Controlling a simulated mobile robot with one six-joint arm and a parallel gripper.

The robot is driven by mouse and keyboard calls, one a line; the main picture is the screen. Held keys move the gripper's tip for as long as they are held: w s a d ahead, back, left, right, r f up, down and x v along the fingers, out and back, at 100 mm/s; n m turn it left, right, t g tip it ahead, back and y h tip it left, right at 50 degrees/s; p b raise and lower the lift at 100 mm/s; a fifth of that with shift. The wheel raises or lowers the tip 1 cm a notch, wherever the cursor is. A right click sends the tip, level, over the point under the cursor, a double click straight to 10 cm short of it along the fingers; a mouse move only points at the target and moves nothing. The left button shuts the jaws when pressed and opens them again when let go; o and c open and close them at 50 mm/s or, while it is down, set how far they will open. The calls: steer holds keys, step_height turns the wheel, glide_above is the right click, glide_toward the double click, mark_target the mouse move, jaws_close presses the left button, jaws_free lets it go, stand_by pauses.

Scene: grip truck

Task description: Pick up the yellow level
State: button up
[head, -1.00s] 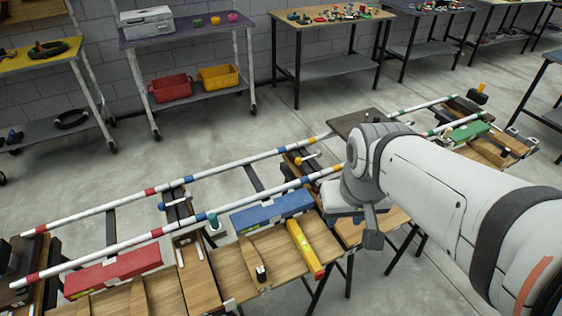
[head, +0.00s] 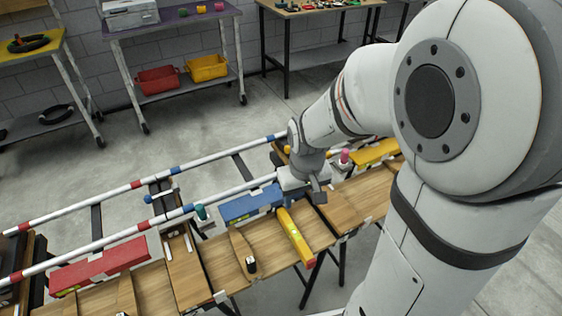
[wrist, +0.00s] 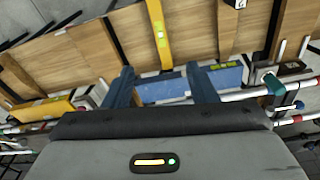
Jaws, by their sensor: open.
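The yellow level (head: 295,237) is a long yellow bar lying on a wooden board, its near end at the board's front edge. It also shows in the wrist view (wrist: 158,35), at the top middle, beyond the fingertips. My gripper (wrist: 160,75) is open and empty, with its two dark blue fingers apart. The blue case (wrist: 170,87) lies between and beneath the fingers in that view. In the head view the wrist end of my arm is just right of and behind the level, and the fingers are mostly hidden there.
A blue case (head: 250,204) lies left of the level's far end. A red case (head: 100,267) lies further left and another yellow case (head: 376,153) to the right. A wooden tool with a dark end (head: 243,251) lies left of the level. White rails (head: 210,202) run behind.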

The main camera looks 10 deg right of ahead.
steer(key=n+g+b, duration=0.1)
steer(key=n+b, duration=0.1)
glide_toward(294, 231)
step_height(294, 231, down, 5)
steer(key=shift+w+d+f, duration=0.1)
steer(key=shift+w+d, duration=0.05)
steer(key=shift+f+p, duration=0.3)
steer(key=shift+f, duration=2.25)
steer(key=shift+c, duration=0.3)
jaws_close()
